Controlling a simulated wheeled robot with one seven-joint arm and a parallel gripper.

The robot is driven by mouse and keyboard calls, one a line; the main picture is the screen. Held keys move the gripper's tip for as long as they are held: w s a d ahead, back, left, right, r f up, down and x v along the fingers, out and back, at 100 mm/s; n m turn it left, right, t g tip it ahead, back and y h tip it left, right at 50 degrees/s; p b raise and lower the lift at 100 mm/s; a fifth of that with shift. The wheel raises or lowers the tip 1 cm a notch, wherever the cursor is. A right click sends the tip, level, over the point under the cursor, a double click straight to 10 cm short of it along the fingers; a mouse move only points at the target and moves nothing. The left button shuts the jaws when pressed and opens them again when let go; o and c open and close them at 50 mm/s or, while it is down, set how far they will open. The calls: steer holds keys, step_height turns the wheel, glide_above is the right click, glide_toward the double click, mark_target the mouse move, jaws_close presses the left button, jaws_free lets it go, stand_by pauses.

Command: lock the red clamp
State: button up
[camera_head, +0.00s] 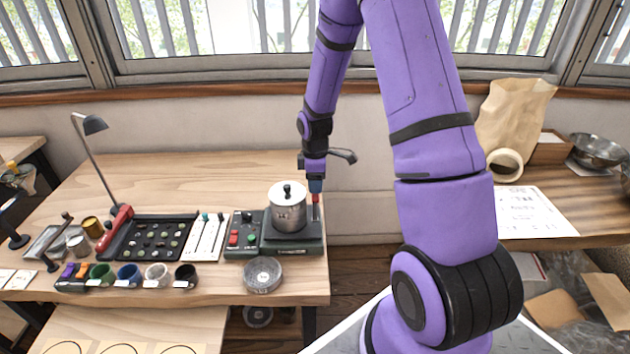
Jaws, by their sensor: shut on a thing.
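My gripper (316,187) points down just right of the metal pot, at the right end of the wooden workbench. It is shut on the red clamp (315,199), of which a small red part shows below the fingers. Below the red part is a narrow metal piece (315,213) at the right side of the dark green unit. The fingers hide the clamp's upper part. I cannot tell at this size whether the clamp is locked.
The lidded metal pot (288,209) stands on the dark green unit (292,244), close left of my gripper. A desk lamp (92,124) stands behind.

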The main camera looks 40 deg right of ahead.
steer(key=m, duration=0.4)
steer(key=shift+m, duration=0.3)
steer(key=m, duration=0.9)
steer(key=shift+m, duration=2.2)
steer(key=o, duration=0.9)
steer(key=shift+r, duration=0.1)
